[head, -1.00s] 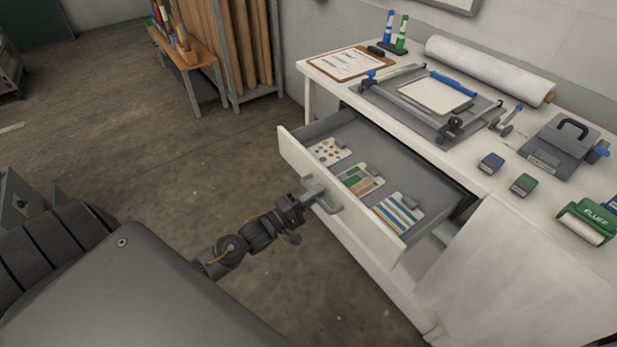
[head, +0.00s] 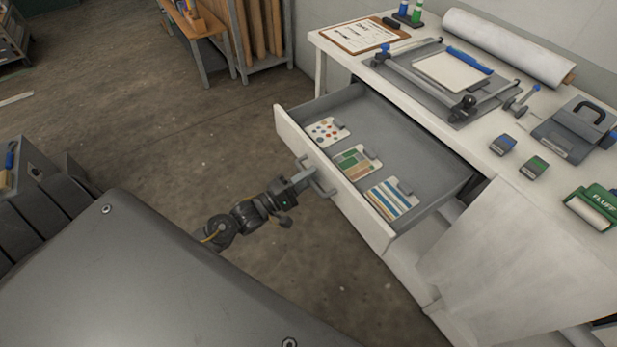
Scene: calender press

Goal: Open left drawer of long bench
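The long bench (head: 325,52) is white and stands at the right. Its left drawer (head: 410,150) is pulled well out, with a white front and a grey inside. Three patterned cards lie in it: a dotted one (head: 326,131), a green and brown one (head: 356,161) and a blue-striped one (head: 392,199). My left gripper (head: 306,182) is at the grey bar handle (head: 325,188) on the drawer front, with its fingers closed about the bar. The fingertips are small and partly hidden by the handle. My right gripper is not in view.
A wooden shelf (head: 200,24) stands at the back. The floor left of the drawer is clear.

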